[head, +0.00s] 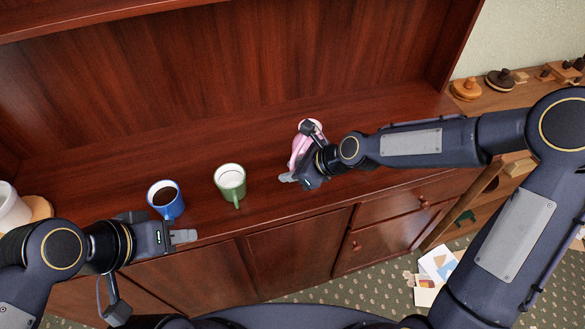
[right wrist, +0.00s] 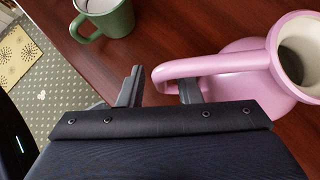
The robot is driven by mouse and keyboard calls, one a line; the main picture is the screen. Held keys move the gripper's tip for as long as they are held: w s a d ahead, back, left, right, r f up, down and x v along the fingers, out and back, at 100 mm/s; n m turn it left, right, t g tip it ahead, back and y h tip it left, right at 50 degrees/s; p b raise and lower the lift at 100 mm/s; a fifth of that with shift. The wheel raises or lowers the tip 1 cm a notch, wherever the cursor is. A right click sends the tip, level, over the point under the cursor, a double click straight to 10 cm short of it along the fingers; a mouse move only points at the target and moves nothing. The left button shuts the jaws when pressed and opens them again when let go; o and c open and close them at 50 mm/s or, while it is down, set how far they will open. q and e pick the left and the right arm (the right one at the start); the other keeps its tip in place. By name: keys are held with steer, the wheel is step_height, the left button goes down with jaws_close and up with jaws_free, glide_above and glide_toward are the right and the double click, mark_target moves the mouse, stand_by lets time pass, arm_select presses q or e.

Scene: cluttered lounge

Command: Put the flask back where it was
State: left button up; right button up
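The pink flask (head: 299,148), a jug-like vessel with a loop handle, stands on the dark red wooden cabinet top (head: 262,205), partly hidden by my right gripper (head: 287,179). In the right wrist view the flask (right wrist: 235,77) is at the right, its open mouth towards the camera. My right gripper (right wrist: 160,90) is open there, with the outer bend of the handle between its spread fingers and gaps beside it. My left gripper (head: 185,237) is over the cabinet's front edge, below the blue mug, and seems empty; its finger gap cannot be made out.
A blue mug (head: 173,210) with dark liquid and a green mug (head: 230,190) stand on the cabinet top left of the flask. A white vessel (head: 12,210) is at the far left. A shelf with wooden toys (head: 466,89) is at the right. The cabinet top behind the mugs is clear.

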steer(key=shift+r, duration=0.25)
steer(key=shift+d+r, duration=0.15)
steer(key=shift+d, duration=0.15)
steer(key=v, duration=1.1)
steer(key=s+d+r+n+h, duration=0.1)
steer(key=s+d+n+h, duration=0.1)
steer(key=s+d+n, duration=0.5)
steer(key=s+d+r+n+t+h, duration=0.1)
steer(key=s+d+n+h, duration=0.1)
steer(key=s+d+n, duration=0.5)
steer(key=s+n, duration=0.5)
steer(key=n, duration=0.2)
steer(key=shift+s+t, duration=0.2)
steer(key=shift+t, duration=0.1)
